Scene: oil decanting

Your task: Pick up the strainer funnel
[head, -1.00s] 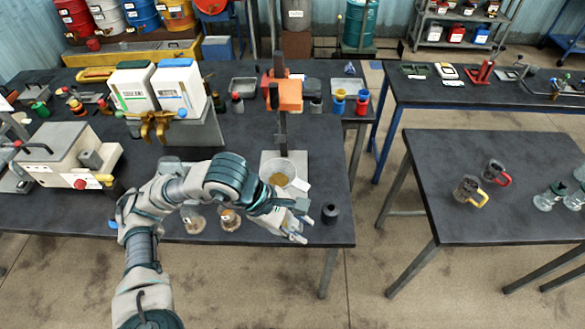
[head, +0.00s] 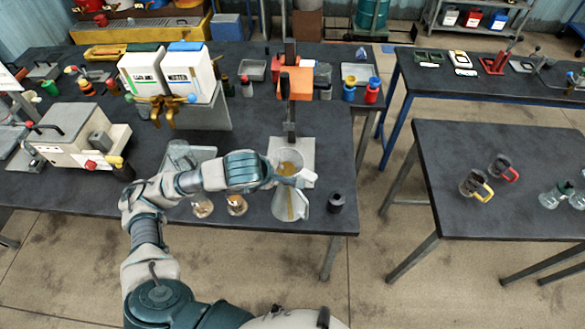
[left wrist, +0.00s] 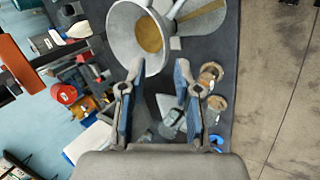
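The strainer funnel (head: 289,160) is a pale round bowl with a golden mesh, by the orange-topped stand (head: 296,88) near the table's front edge. It also shows in the left wrist view (left wrist: 124,22), beyond my fingertips and apart from them. A clear conical vessel (head: 290,207) with a golden strip stands in front of it. My left gripper (left wrist: 158,66) is open, with nothing visible between its fingers. In the head view my left wrist reaches the funnel's left side, and the fingers are hard to make out. My right gripper is not in view.
Two small glass vessels with amber contents (head: 236,204) stand left of the conical vessel. A small dark cylinder (head: 336,202) stands right of it. A glass tray (head: 182,157) lies behind my arm. Jugs stand on the right table (head: 450,150), divided from mine by a floor gap.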

